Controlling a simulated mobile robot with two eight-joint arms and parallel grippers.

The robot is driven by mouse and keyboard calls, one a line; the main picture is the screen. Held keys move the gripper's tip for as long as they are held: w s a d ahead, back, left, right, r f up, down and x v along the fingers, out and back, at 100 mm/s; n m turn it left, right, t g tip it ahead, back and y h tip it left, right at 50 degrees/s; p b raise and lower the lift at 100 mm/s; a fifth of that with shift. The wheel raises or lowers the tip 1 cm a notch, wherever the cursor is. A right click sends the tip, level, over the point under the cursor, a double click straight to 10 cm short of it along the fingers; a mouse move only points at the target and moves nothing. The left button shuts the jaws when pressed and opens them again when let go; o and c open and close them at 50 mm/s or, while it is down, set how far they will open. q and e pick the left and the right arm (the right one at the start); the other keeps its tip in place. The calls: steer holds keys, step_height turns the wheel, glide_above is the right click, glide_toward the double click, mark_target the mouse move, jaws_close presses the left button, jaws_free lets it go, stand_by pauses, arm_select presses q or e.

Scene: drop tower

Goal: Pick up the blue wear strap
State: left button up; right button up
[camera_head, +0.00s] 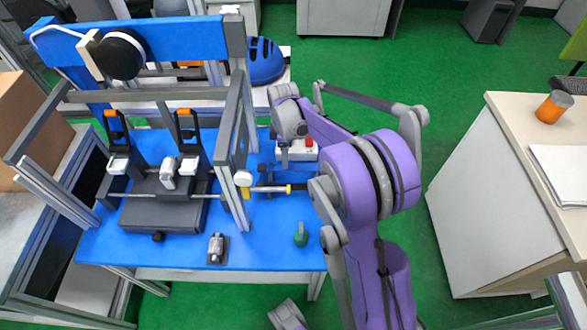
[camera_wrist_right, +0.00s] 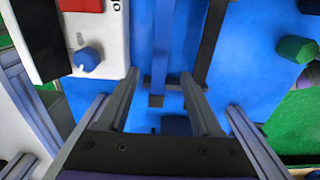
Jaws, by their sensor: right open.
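A narrow blue strip (camera_wrist_right: 160,60), which looks like the blue wear strap, runs lengthwise in the right wrist view above the blue table top. A dark crosspiece (camera_wrist_right: 171,83) sits near its lower end. My right gripper (camera_wrist_right: 159,78) is open, with one finger on each side of the strip's lower end. I cannot tell whether either finger touches it. In the head view my purple right arm reaches over the table, its fingertips cannot be made out, and the strap cannot be told clearly from the blue top. My left gripper is not in view.
A white control box (camera_wrist_right: 112,45) with a red button and blue knob stands left of the strip. A dark strip (camera_wrist_right: 211,40) lies to its right. A green knob (camera_wrist_right: 297,48) is at right. The drop tower frame (camera_head: 232,110) rises beside my arm on the blue table (camera_head: 180,255).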

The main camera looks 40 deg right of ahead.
mark_target(294, 168)
step_height(294, 168, down, 5)
steer(key=shift+r+b, duration=0.1)
steer(key=shift+b, duration=0.4)
jaws_close()
